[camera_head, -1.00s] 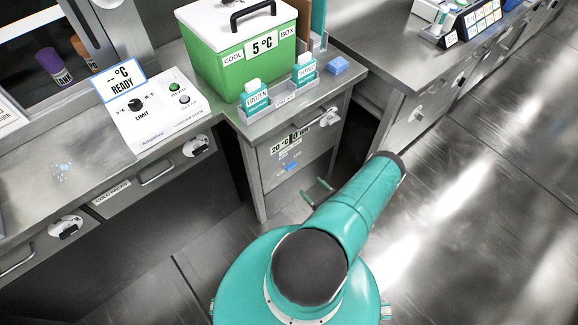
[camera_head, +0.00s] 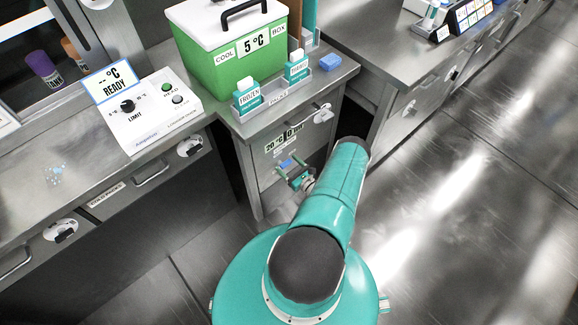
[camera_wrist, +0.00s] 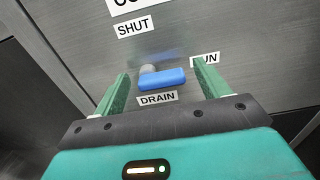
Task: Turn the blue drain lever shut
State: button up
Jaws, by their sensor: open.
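The blue drain lever (camera_wrist: 162,79) lies about level on the steel cabinet front, its grey pivot at the left end. It points right, toward a partly hidden label ending in "UN" (camera_wrist: 206,59). The "SHUT" label (camera_wrist: 134,29) is above the pivot and the "DRAIN" label (camera_wrist: 157,98) is below the lever. In the head view the lever (camera_head: 286,163) is a small blue spot under the temperature display. My gripper (camera_wrist: 166,82) is open, with one green finger on each side of the lever in the picture. I cannot tell whether either finger touches it. My gripper also shows in the head view (camera_head: 293,178).
A control panel (camera_head: 150,110) is on the left bench. Open floor (camera_head: 470,200) lies to the right.

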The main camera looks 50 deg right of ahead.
jog(key=c, duration=1)
jog(key=shift+n, duration=0.4)
jog(key=n, duration=0.3)
jog(key=shift+a+r+n, duration=0.2)
jog(key=shift+r+n, duration=0.1)
jog(key=n, duration=0.5)
jog(key=shift+w+a+r, duration=0.1)
jog(key=shift+a+r, duration=0.2)
jog(key=shift+a, duration=0.1)
jog(key=n, duration=0.4)
jog(key=shift+a+n, duration=0.35)
jog(key=shift+n, duration=0.05)
jog(key=shift+w+a+n, duration=0.1)
jog(key=shift+a+n, duration=0.05)
jog(key=shift+n, duration=0.8)
jog(key=shift+a+n, duration=0.15)
jog(key=shift+n, duration=0.8)
